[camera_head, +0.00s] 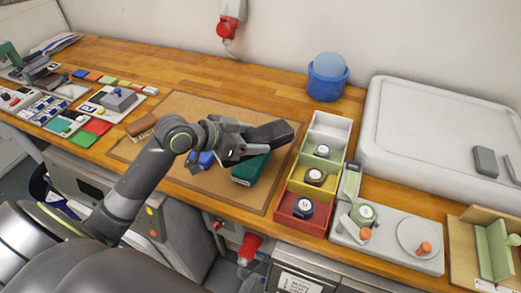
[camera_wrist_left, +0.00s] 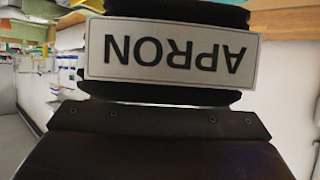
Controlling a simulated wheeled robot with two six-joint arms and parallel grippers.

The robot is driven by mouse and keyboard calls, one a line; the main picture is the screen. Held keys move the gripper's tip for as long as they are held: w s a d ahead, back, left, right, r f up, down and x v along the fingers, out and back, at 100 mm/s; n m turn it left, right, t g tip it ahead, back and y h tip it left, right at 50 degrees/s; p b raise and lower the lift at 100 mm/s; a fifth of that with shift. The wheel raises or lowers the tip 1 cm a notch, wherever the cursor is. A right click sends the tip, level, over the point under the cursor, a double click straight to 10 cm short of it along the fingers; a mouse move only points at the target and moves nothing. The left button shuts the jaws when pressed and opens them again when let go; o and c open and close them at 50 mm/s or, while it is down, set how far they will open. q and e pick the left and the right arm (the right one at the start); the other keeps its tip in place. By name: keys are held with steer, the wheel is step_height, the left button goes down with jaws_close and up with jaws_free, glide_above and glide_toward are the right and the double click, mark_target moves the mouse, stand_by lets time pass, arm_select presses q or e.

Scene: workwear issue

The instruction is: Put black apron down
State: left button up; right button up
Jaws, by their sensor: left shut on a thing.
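The black apron (camera_head: 270,132) is a dark folded bundle at the middle of the head view. My left gripper (camera_head: 240,146) is shut on it and holds it over the brown mat (camera_head: 203,106) on the wooden bench. In the left wrist view the apron (camera_wrist_left: 185,10) fills the top, with a white label reading APRON upside down. My right gripper is not in view.
A green folded item (camera_head: 250,169) and a blue item (camera_head: 203,160) lie on the mat below the gripper. A brown item (camera_head: 141,126) lies at its left. White, yellow and red bins (camera_head: 327,124) stand to the right, with a blue bucket (camera_head: 327,82) behind. The back of the mat is clear.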

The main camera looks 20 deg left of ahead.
arm_select(q)
steer(key=w+a+n+t+y, duration=0.1)
steer(key=w+a+n+y, duration=0.2)
steer(key=w, duration=0.3)
steer(key=shift+t, duration=0.3)
step_height(320, 180, down, 8)
steer(key=shift+w+a+f+p, duration=0.1)
steer(key=shift+w+a+p, duration=0.05)
steer(key=shift+p, duration=0.95)
steer(key=shift+f, duration=0.5)
steer(key=shift+f, duration=0.1)
steer(key=o, duration=0.7)
steer(key=shift+f, duration=0.1)
steer(key=shift+c, duration=0.2)
steer(key=o, duration=0.4)
steer(key=shift+o, duration=0.2)
